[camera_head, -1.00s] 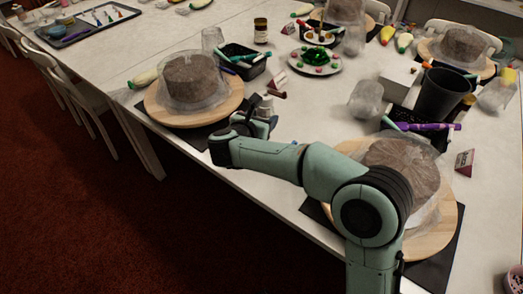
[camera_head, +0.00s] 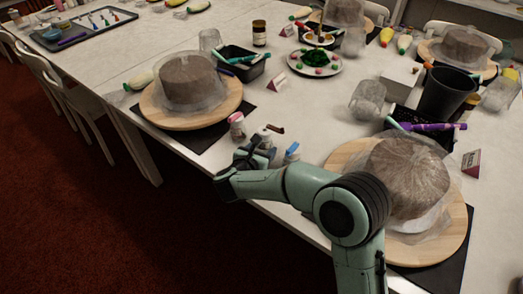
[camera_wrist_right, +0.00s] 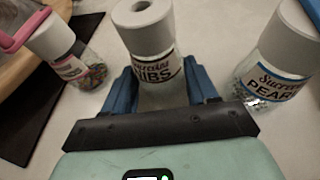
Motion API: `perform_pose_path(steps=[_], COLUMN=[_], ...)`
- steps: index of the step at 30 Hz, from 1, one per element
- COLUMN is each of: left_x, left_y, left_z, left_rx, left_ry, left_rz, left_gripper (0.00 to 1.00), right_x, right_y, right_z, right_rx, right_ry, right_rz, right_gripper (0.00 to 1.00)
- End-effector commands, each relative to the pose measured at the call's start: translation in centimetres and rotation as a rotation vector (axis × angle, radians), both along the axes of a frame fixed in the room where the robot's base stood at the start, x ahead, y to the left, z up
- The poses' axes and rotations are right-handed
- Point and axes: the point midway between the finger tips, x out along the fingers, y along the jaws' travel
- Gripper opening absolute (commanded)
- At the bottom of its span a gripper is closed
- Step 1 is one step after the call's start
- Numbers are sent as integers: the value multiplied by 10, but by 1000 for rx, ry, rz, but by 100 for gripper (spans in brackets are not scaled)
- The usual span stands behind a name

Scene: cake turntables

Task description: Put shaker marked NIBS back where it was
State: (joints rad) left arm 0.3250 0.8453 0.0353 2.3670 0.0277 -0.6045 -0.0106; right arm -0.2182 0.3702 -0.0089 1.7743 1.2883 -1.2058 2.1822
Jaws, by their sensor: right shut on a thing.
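The shaker marked NIBS (camera_wrist_right: 157,72) has a white cap with a hole on top and a clear body. In the right wrist view it stands between the two blue fingers of my right gripper (camera_wrist_right: 160,88), which is shut on it. In the head view the right gripper (camera_head: 264,151) is low by the table's near edge, between a pink-topped shaker (camera_head: 237,125) and a blue-topped shaker (camera_head: 291,153). The fingers partly hide the NIBS shaker there. I cannot tell whether its base touches the table. My left gripper is not in view.
The wrist view shows the pink-handled shaker (camera_wrist_right: 65,47) at left and the PEARLS shaker (camera_wrist_right: 272,62) close at right. Wooden turntables with wrapped cakes stand at left (camera_head: 158,115) and right (camera_head: 456,222).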

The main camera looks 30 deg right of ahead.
Motion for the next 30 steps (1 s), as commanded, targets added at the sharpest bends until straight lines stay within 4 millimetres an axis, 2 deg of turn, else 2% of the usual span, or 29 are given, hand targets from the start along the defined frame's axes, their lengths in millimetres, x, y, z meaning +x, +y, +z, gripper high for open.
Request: perform_pose_path(steps=[13, 14, 16, 25, 30], left_x=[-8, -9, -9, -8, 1], left_y=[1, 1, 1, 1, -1], left_z=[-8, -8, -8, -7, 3], left_rx=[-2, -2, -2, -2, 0], left_ry=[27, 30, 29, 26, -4], left_rz=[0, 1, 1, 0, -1], left_gripper=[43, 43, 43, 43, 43], right_x=[0, 0, 0, 0, -2], right_y=[0, 0, 0, 0, 4], right_z=[-3, -3, -3, -2, 4], right_rx=[0, 0, 0, 0, 1], right_ry=[-1, 0, 0, 0, 0], right_rz=[0, 0, 0, 0, 3], right_gripper=[20, 61, 83, 83, 83])
